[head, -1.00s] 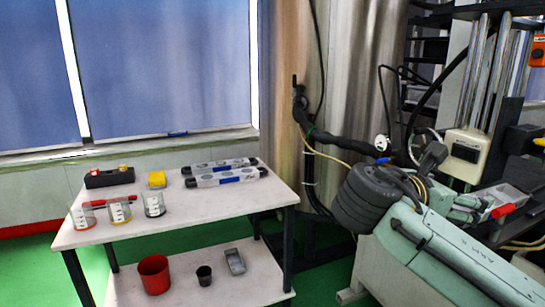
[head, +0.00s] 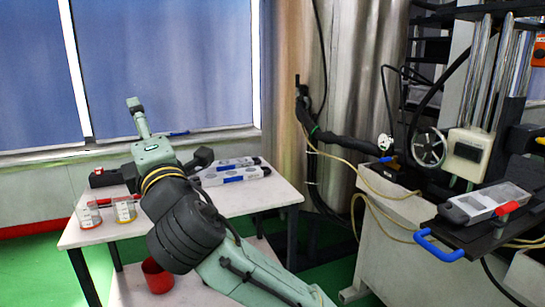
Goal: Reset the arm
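My pale green arm rises from the bottom of the head view and reaches left across the white table (head: 240,207). Its end, which seems to be my gripper (head: 137,112), points up in front of the blue window, above the table's back edge. It is small and seen from an angle that does not show whether the fingers are apart. I see nothing held in it. A grey mould (head: 488,202) lies on the dark plate of the machine at the right, apart from my arm, beside a red handle (head: 507,208).
On the table, two moulds (head: 232,175) lie at the back right, and cups (head: 90,216) stand at the front left. A black box (head: 103,178) is partly hidden. A red bucket (head: 155,276) is on the lower shelf. A blue handle (head: 438,247) juts from the machine.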

